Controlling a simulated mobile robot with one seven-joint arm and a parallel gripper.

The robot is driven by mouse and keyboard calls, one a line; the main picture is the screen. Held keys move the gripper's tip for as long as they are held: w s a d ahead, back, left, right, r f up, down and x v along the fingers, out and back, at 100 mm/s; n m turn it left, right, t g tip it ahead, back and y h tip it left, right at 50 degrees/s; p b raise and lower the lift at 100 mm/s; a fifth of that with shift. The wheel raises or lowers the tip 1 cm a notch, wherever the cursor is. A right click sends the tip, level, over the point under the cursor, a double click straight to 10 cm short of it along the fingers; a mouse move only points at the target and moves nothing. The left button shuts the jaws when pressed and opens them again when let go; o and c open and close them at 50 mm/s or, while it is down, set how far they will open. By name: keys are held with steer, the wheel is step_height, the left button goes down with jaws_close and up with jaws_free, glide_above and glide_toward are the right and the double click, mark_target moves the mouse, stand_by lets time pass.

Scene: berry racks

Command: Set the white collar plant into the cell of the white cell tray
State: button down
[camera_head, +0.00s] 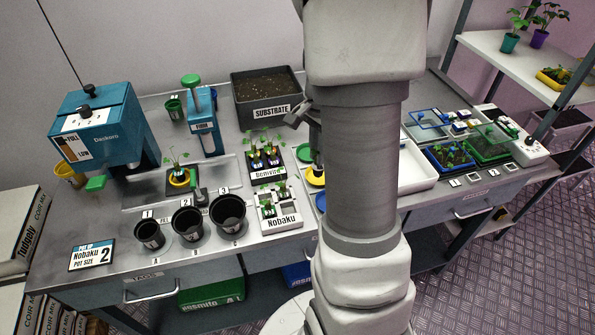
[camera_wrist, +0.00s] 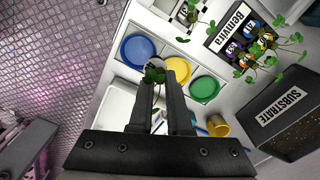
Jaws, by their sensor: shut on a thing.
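In the wrist view my gripper (camera_wrist: 163,68) is shut on a small plant with a pale white collar (camera_wrist: 154,64) and green leaves, held above the coloured saucers. The white cell tray (camera_head: 266,229), labelled Nobaku, stands at the front of the bench in the head view, with small plants in some cells. Part of it shows at the top of the wrist view (camera_wrist: 168,8), beyond the held plant. In the head view my arm hides the held plant and most of the gripper.
Blue (camera_wrist: 137,50), yellow (camera_wrist: 181,66) and green (camera_wrist: 204,89) saucers lie in a row. The substrate box (camera_head: 269,97) stands behind; black pots (camera_head: 187,224) stand left of the white tray.

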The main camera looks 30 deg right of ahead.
steer(key=w+a+r+n+p, duration=0.1)
steer(key=w+a+r+p, duration=0.15)
steer(key=a, duration=0.35)
steer(key=w+a+r+n+p, duration=0.1)
steer(key=w+a+p, duration=0.15)
steer(key=a, duration=0.35)
steer(key=shift+a+f+b, duration=0.15)
steer(key=shift+f+b, duration=2.45)
steer(key=shift+f, duration=0.55)
steer(key=shift+a+f+b, duration=0.1)
steer(key=shift+f+b, duration=2.45)
steer(key=shift+f, duration=0.55)
steer(key=c, duration=0.8)
jaws_free()
steer(key=shift+r, duration=0.15)
steer(key=shift+r+p, duration=3.6)
steer(key=shift+r, duration=0.75)
